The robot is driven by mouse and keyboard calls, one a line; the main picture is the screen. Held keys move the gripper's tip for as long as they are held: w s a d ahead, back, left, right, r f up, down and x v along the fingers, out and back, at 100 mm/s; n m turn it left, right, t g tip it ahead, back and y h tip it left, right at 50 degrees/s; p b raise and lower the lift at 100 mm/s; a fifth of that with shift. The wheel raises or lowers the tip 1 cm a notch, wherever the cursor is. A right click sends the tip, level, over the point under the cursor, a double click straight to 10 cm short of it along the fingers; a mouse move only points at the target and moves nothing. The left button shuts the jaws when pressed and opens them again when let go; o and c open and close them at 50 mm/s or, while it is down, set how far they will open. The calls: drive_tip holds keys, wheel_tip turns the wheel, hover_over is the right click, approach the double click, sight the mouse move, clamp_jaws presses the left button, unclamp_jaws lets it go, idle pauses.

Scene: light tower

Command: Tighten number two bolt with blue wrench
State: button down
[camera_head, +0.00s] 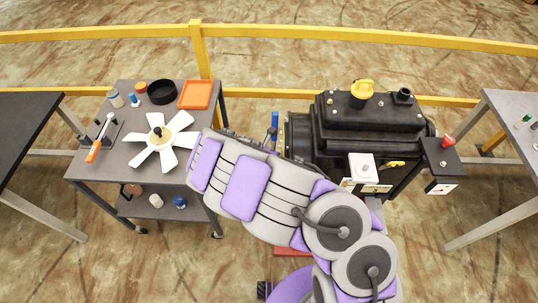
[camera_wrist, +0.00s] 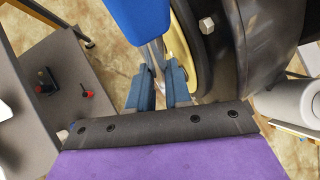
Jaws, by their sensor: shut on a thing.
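My gripper (camera_wrist: 160,92) is shut on the blue wrench (camera_wrist: 139,18) in the wrist view, its dark fingers on either side of the metal shaft. The blue handle points up, and the far end of the shaft is hidden between the fingers. The blue handle also shows upright in the head view (camera_head: 274,119), just left of the engine. A silver hex bolt (camera_wrist: 207,25) sits on the dark round engine part, to the right of the wrench and apart from the handle. No number is readable on it. In the head view my arm hides most of the gripper.
The black engine (camera_head: 370,125) stands right of centre. A grey cart (camera_head: 100,166) at left holds a white fan (camera_head: 160,138), an orange-handled wrench (camera_head: 98,142) and an orange tray (camera_head: 196,95). A yellow rail (camera_head: 270,35) runs behind. Other tables stand at both sides.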

drive_tip(key=shift+w+d+g+p, duration=0.25)
drive_tip(key=shift+g+p, duration=0.15)
drive_tip(key=shift+p, duration=0.9)
drive_tip(key=shift+w+r+p, duration=0.15)
drive_tip(key=shift+w+p, duration=0.1)
drive_tip(key=shift+p, duration=0.55)
drive_tip(key=shift+w+f+g+p, duration=0.35)
drive_tip(key=shift+g+p, duration=0.55)
drive_tip(key=shift+p, duration=1.85)
drive_tip(key=shift+t+b, duration=0.3)
drive_tip(key=shift+b, duration=0.55)
drive_tip(key=shift+s+d+r+t+b, duration=0.15)
drive_tip(key=shift+s+t+b, duration=0.25)
drive_tip(key=shift+b, duration=0.95)
drive_tip(key=shift+s+t+b, duration=0.35)
drive_tip(key=shift+t+b, duration=0.15)
drive_tip(key=shift+b, duration=1)
drive_tip(key=shift+s+r+b, duration=0.1)
drive_tip(key=shift+b, duration=0.25)
drive_tip(key=shift+s+f+t+b, duration=0.2)
drive_tip(key=shift+s+t+b, duration=0.25)
drive_tip(key=shift+b, duration=0.95)
drive_tip(key=shift+d+r+t+b, duration=0.1)
drive_tip(key=shift+r+t+b, duration=0.25)
drive_tip(key=shift+b, duration=0.55)
